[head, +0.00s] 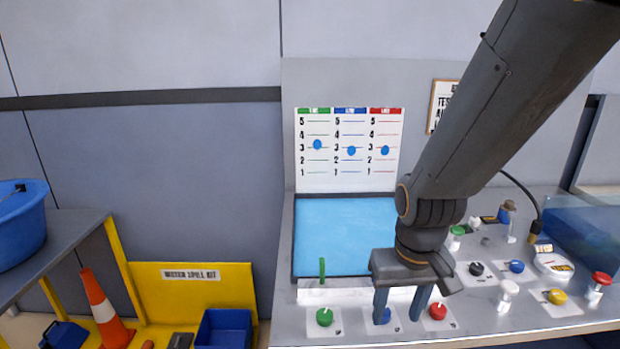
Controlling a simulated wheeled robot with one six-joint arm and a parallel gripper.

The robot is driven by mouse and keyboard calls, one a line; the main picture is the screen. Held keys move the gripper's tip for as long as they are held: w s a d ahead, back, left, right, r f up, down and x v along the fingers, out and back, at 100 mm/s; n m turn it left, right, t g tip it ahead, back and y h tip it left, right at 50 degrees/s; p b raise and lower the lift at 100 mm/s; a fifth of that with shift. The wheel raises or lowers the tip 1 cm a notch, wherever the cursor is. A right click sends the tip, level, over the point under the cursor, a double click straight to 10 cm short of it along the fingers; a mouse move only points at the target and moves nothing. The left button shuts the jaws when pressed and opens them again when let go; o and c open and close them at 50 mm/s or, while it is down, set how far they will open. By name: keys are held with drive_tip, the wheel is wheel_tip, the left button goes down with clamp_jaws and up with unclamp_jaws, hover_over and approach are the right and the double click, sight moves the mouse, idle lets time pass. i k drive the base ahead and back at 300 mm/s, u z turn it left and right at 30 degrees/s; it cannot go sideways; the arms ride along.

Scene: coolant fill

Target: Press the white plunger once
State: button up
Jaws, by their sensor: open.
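A white-topped cylinder (508,291), which looks like the white plunger, stands upright on the right part of the grey bench. My gripper (400,305) is to the left of it, apart from it, fingers pointing down and spread with nothing between them. The fingers are over the front row, near a blue knob (382,316) and a red knob (438,311). The left finger partly covers the blue knob. I cannot tell how high the fingertips are above the bench.
A green knob (324,317) is at the front left. Black (476,268), blue (516,266) and yellow (557,297) knobs and a red-topped plunger (600,279) surround the white one. A gauge board (349,182) stands behind. An orange cone (101,308) is at left.

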sight(509, 288)
drive_tip(key=z, duration=0.65)
drive_tip(key=k, duration=0.3)
drive_tip(key=u, duration=0.7)
drive_tip(key=i, duration=0.3)
drive_tip(key=z, duration=1.3)
